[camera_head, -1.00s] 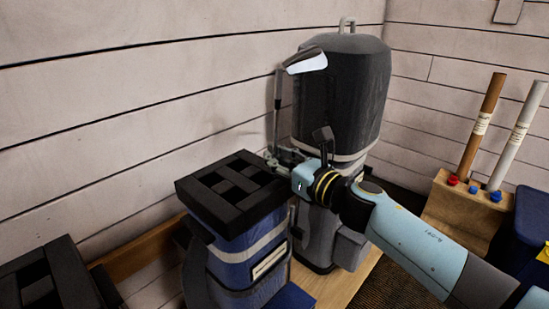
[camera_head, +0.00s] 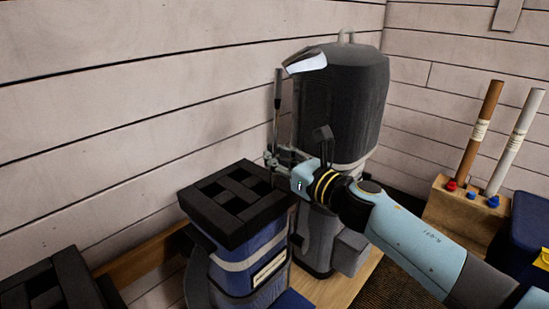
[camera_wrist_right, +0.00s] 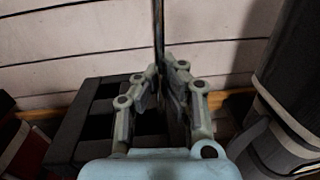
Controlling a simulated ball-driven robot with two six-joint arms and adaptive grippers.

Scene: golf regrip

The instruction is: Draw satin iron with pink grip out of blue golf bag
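The satin iron's pale head (camera_head: 305,62) stands high in front of the hooded grey bag in the head view. Its thin dark shaft (camera_head: 277,105) runs down from the head to my right gripper (camera_head: 274,156). The right gripper is shut on the shaft, just above the back right side of the blue golf bag (camera_head: 240,250). The wrist view shows the shaft (camera_wrist_right: 158,30) rising between the two finger pads (camera_wrist_right: 161,85). The pink grip is not visible. The bag's black divided top (camera_head: 237,203) is in view. My left gripper is not in view.
A hooded grey bag (camera_head: 345,100) stands close behind my right gripper. Another black bag top (camera_head: 50,285) is at the lower left. A wooden stand (camera_head: 455,212) with two upright tubes is at right. The plank wall is close behind the club.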

